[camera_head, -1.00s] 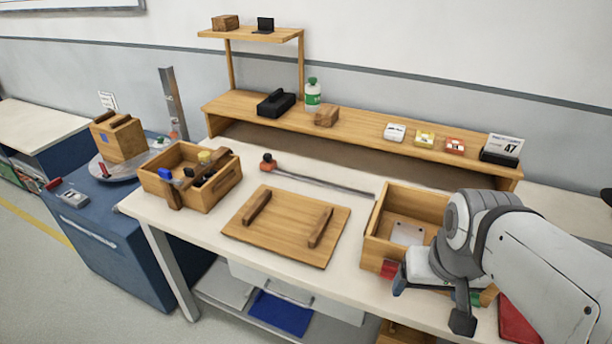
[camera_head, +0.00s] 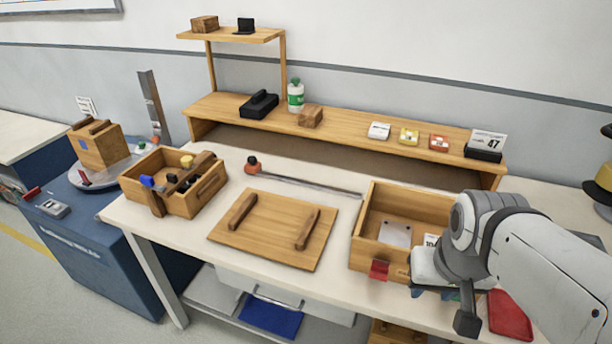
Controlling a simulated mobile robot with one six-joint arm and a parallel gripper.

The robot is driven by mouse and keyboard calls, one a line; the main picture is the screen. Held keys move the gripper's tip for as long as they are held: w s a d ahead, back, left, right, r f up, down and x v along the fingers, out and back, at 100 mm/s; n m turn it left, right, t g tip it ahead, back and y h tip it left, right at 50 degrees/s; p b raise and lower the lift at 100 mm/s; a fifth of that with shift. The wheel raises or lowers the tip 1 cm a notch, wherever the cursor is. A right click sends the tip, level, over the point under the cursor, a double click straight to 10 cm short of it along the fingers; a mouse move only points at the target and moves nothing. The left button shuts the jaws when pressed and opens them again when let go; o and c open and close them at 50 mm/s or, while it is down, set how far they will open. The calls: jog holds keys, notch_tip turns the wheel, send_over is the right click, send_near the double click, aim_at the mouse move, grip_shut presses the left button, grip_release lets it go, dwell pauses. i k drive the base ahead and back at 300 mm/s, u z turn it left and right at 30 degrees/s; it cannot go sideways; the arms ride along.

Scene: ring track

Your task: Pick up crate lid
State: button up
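The crate lid (camera_head: 272,232) is a flat wooden board with two dark wooden bars on top. It lies flat on the white table, left of an open wooden crate (camera_head: 362,246). My gripper (camera_head: 441,306) is at the right, by the crate's front right side, well apart from the lid. Its dark fingers look spread apart with nothing seen between them, though my wrist hides part of them.
A wooden toolbox (camera_head: 181,203) stands left of the lid, and a metal rod (camera_head: 305,187) with a red and black end lies behind it. A red tray (camera_head: 509,314) is at the right. A wooden shelf (camera_head: 345,131) runs along the back.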

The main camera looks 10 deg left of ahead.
aim_at(292, 231)
jog(key=z, duration=2.95)
jog(key=k, duration=2.45)
jog(key=u, duration=1.9)
jog(key=i, duration=1)
